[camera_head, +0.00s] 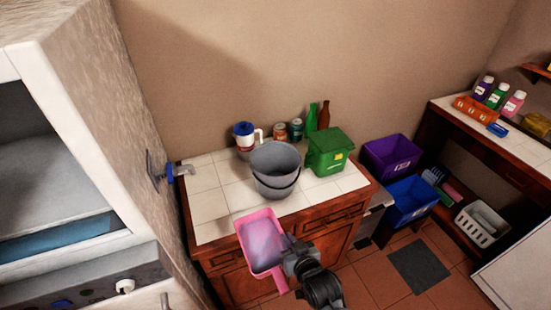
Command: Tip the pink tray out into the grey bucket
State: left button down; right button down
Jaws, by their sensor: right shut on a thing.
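The pink tray (279,279) is in front of the counter's front edge, held by my right gripper (287,246) at the tray's right side. The tray's inside looks pale lavender; I cannot tell whether that is contents or the tray's floor. The grey bucket (272,186) stands upright on the white-tiled counter (209,212), behind the tray. Its open top faces up and its dark handle hangs across its front. The tray and bucket appear apart. My left gripper is not in view.
A green lidded box (328,155) stands right of the bucket. A white jug with a blue lid (246,138), cans (296,129) and bottles (324,116) stand behind. A blue-handled tap (170,173) is at the left. The counter's front left is clear.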

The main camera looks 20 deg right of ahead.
jog(key=s+d+r, duration=0.2)
jog(key=s+r, duration=0.3)
jog(key=r, duration=0.3)
jog(key=shift+r, duration=0.4)
